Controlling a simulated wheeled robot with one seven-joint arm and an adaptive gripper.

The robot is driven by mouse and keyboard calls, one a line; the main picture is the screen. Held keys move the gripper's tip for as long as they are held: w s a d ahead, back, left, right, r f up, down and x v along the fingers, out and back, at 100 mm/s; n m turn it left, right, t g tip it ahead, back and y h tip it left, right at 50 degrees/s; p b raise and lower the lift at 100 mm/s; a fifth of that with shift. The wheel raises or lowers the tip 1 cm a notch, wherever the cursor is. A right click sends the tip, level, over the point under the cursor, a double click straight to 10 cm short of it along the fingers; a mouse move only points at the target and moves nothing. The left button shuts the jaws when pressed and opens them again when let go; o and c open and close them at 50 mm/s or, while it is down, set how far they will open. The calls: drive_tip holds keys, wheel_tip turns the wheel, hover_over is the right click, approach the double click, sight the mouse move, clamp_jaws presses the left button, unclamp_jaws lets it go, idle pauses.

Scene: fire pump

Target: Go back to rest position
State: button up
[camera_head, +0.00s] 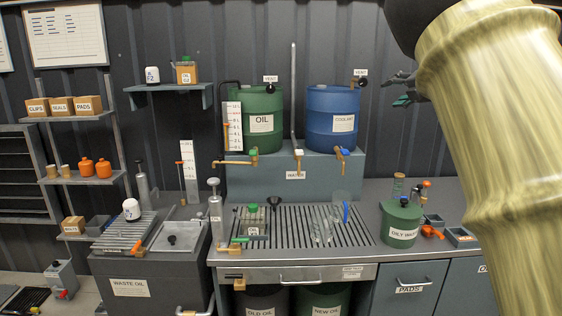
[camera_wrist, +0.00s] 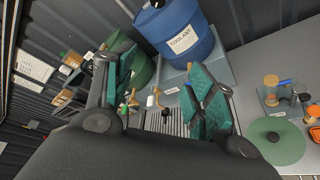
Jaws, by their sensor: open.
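My gripper (camera_wrist: 160,95) is open and empty in the wrist view, its two green-padded fingers spread apart. The blue coolant drum and the grated bench show beyond and between the fingers. In the head view only a small part of my gripper (camera_head: 403,90) shows, right of the blue coolant drum (camera_head: 333,112) and in front of the corrugated wall. My pale arm fills the right side of that view and hides what lies behind it. My gripper appears raised above the bench and holds nothing.
The grated bench (camera_head: 290,212) carries bottles and a jug. A green oily-waste bin (camera_head: 401,222) and small items stand on the right counter. The green oil drum (camera_head: 262,104) is beside the coolant drum. A waste oil tank (camera_head: 130,285) and shelves are at left.

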wheel_tip(320, 180, down, 30)
drive_tip(key=s+d+m+g+h, duration=0.1)
drive_tip(key=s+m, duration=0.1)
drive_tip(key=m, duration=0.6)
drive_tip(key=s+a+f+m+g+h, duration=0.15)
drive_tip(key=s+f+m, duration=0.5)
drive_tip(key=f, duration=0.85)
drive_tip(key=s+a+f+m+g+h, duration=0.1)
drive_tip(key=s+f+m+g, duration=0.15)
drive_tip(key=s+f, duration=0.9)
drive_tip(key=s+a+f+m+g, duration=0.2)
drive_tip(key=s+f+m, duration=0.1)
drive_tip(key=s+f, duration=0.7)
drive_tip(key=s+a+f+m+g, duration=0.2)
drive_tip(key=s+a+f+m, duration=0.1)
drive_tip(key=s+f, duration=0.7)
drive_tip(key=s+a+f+m+g, duration=0.1)
drive_tip(key=s+a+m, duration=0.1)
drive_tip(key=s, duration=0.7)
drive_tip(key=s+a+f+m+g+h, duration=0.1)
drive_tip(key=s+a+f+m+g, duration=0.1)
drive_tip(key=s, duration=0.7)
drive_tip(key=s+a+f+m+g, duration=0.1)
drive_tip(key=s+a+m+g, duration=0.1)
drive_tip(key=s, duration=0.8)
drive_tip(key=shift+f, duration=0.25)
